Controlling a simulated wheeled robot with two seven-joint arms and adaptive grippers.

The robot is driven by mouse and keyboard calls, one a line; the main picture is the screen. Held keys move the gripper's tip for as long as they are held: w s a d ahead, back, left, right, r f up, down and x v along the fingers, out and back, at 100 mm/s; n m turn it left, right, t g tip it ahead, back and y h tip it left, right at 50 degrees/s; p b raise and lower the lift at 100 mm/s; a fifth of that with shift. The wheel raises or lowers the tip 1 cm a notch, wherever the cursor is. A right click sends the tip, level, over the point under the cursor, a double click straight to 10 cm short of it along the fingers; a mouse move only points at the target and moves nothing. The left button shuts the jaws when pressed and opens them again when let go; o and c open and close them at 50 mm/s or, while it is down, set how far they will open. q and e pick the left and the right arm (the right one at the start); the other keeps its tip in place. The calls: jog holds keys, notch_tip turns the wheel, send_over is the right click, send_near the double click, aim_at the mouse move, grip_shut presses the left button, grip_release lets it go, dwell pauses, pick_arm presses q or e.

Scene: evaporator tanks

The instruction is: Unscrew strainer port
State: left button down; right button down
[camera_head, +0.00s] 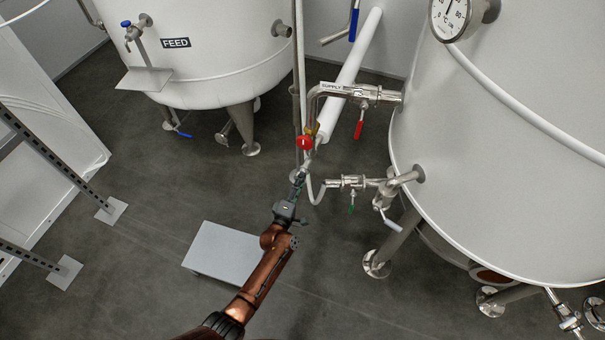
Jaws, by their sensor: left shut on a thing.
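My left arm reaches up from the bottom centre, and its gripper (302,174) is at the pipework between the two tanks. Its fingers are shut on the small silvery strainer port (307,161), which sits just below a red round knob (304,143). A brass-coloured fitting (312,129) is just above the knob. The fingers partly hide the port, and its thread is too small to make out. My right gripper is not in view.
The pipe marked SUPPLY (345,90) has a red-handled valve (359,129) and runs to the large right tank (500,150). A lower green-handled valve (351,208) is close to the right. The FEED tank (210,70) stands behind left. A low grey platform (222,252) is on the floor.

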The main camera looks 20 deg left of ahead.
pick_arm(q)
jog(key=shift+s, duration=0.3)
jog(key=s+p, duration=0.2)
jog(key=s, duration=0.3)
dwell(0.4)
dwell(0.4)
